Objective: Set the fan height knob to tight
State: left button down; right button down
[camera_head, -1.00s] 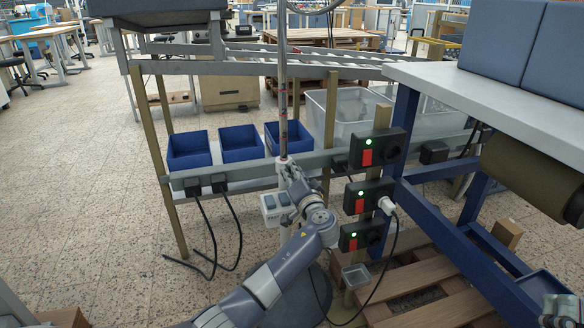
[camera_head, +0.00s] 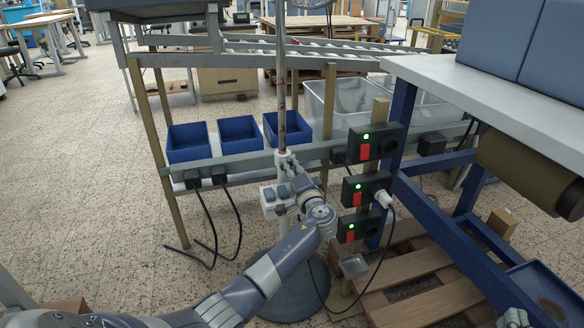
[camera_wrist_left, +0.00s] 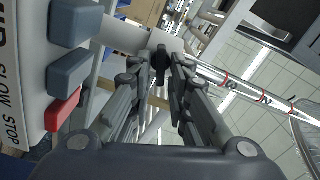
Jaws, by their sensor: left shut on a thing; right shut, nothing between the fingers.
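The fan's pole (camera_head: 281,80) with red marks rises from a white collar (camera_head: 284,163) on its stand. The dark height knob (camera_wrist_left: 160,58) sits on the white collar (camera_wrist_left: 140,38) in the left wrist view. My left gripper (camera_head: 288,172) is at the collar. In the left wrist view its fingertips (camera_wrist_left: 160,66) are on both sides of the knob and shut on it. The knob is hidden in the head view, and its setting cannot be read. My right gripper (camera_head: 514,318) is barely in view at the bottom right edge, away from the fan.
The fan's button box (camera_head: 273,200) is close beside my left gripper; its red button (camera_wrist_left: 63,110) shows large. Black switch boxes (camera_head: 364,189) with green lights stand just right. Blue bins (camera_head: 188,150) sit behind. A workbench (camera_head: 470,88) stands at the right.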

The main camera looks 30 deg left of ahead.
pick_arm(q)
jog(key=c, duration=1.7)
grip_release()
jog(key=shift+d, duration=0.1)
jog(key=v, duration=1.2)
